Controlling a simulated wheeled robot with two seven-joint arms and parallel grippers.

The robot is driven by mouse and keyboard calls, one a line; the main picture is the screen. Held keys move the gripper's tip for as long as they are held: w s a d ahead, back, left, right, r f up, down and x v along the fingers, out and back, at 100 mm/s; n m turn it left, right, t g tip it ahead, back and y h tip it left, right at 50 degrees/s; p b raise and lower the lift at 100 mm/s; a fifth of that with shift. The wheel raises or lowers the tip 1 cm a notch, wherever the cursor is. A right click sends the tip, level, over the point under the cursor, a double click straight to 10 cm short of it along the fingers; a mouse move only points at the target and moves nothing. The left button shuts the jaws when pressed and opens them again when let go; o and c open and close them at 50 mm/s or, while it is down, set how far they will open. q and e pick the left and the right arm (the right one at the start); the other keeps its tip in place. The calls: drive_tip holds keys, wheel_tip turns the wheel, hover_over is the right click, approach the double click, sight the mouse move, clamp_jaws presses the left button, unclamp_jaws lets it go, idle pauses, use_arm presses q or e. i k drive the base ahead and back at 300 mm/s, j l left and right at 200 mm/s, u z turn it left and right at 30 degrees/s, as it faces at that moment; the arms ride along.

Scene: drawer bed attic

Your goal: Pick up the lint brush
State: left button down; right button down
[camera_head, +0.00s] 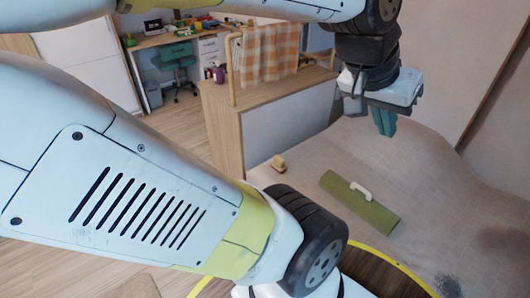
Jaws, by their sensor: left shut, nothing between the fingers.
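A long green flat piece (340,190) lies slantwise on the pale bed-like surface (420,180) at the right. A short white curved bar (360,191) shows on its upper right edge. A small tan block-like thing (278,163) lies on the same surface further left. I cannot tell for sure which of these is the lint brush. My left gripper (385,124) hangs above and beyond the green piece, apart from it, with its teal fingers pointing down. The fingers are shut and empty. My right gripper is not in view.
A wooden-edged partition (228,132) with a checked cloth (268,52) stands behind the surface. A desk (165,40) and teal chair (176,62) are at the back. My own arm covers much of the lower left. The surface around the green piece is mostly clear.

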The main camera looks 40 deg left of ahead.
sight(278, 165)
drive_tip(key=u, duration=1.5)
drive_tip(key=z, duration=1.75)
drive_tip(key=u, duration=1.75)
drive_tip(key=i+j, duration=0.25)
drive_tip(key=i, duration=0.15)
drive_tip(key=i+j+u, duration=0.1)
drive_tip(key=i, duration=0.35)
drive_tip(key=j, duration=0.1)
